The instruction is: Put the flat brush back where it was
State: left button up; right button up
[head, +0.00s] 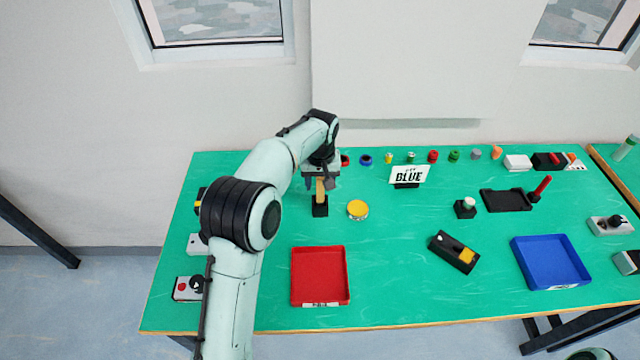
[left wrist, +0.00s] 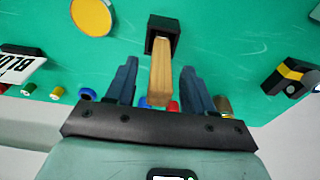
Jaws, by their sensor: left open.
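The flat brush shows as a light wooden handle (head: 320,189) standing up from a black square holder (head: 320,210). Its bristle end is hidden in the holder. In the left wrist view the wooden handle (left wrist: 160,75) rises from the black holder (left wrist: 163,35) between my fingers. My left gripper (head: 320,182) is open above the holder. Its two fingers (left wrist: 159,72) stand on either side of the handle, with a visible gap on each side.
A yellow round lid (head: 357,209) lies just right of the holder. A red tray (head: 320,276) is in front, and a blue tray (head: 550,262) at the right. A "BLUE" sign (head: 410,174) and several small coloured pots stand behind.

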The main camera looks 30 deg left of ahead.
aim_at(320, 203)
pick_arm(q)
notch_tip(320, 203, up, 11)
jog(key=s+p, duration=0.1)
jog(key=shift+d+f, duration=0.15)
jog(key=shift+d, duration=0.15)
pick_arm(e)
jog(key=shift+w+r, duration=0.95)
jog(key=shift+r, duration=0.05)
